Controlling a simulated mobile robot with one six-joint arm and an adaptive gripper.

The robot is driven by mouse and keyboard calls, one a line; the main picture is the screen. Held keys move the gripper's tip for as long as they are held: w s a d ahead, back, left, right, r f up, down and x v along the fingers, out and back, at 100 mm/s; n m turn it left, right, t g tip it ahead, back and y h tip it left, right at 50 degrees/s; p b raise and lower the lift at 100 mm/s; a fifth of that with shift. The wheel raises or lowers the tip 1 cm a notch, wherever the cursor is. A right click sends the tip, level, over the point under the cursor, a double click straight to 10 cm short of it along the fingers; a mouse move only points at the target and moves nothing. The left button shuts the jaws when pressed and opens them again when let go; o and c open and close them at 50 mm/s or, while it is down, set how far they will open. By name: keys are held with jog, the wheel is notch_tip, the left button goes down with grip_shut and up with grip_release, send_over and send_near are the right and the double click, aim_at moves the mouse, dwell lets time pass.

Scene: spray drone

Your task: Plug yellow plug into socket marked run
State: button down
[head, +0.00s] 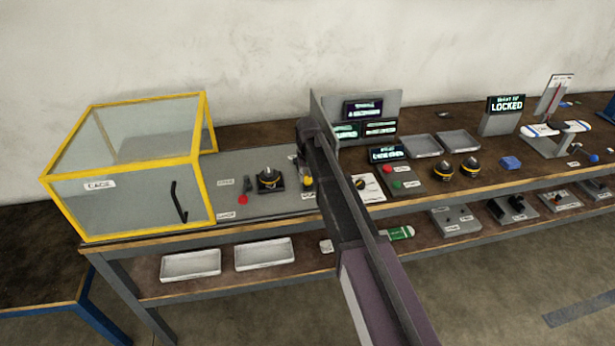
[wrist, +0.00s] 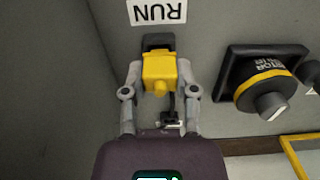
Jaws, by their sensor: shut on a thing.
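In the wrist view my gripper (wrist: 160,88) is shut on the yellow plug (wrist: 160,72), one finger on each side. The plug is at the dark socket (wrist: 158,42), directly beside the white RUN label (wrist: 157,11), which reads upside down. The plug overlaps the socket in the picture; I cannot tell how deep it sits or whether it is seated. In the head view a small yellow piece (head: 308,183), likely the plug, shows beside my arm, which hides most of the gripper and socket.
A black and yellow rotary knob (wrist: 262,88) stands close right of the gripper in the wrist view. In the head view a yellow-framed clear cage (head: 130,205) stands left on the bench. Lit displays (head: 365,110) stand behind my arm.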

jog(key=shift+f+b, duration=0.8)
jog(key=shift+f, duration=0.05)
jog(key=shift+c, duration=1.5)
grip_release()
jog(key=shift+r+p, duration=0.25)
jog(key=shift+p, duration=0.05)
notch_tip(320, 180, up, 8)
jog(key=p, duration=0.7)
jog(key=shift+p, duration=0.4)
jog(key=shift+s+f, duration=0.1)
jog(key=shift+s, duration=0.05)
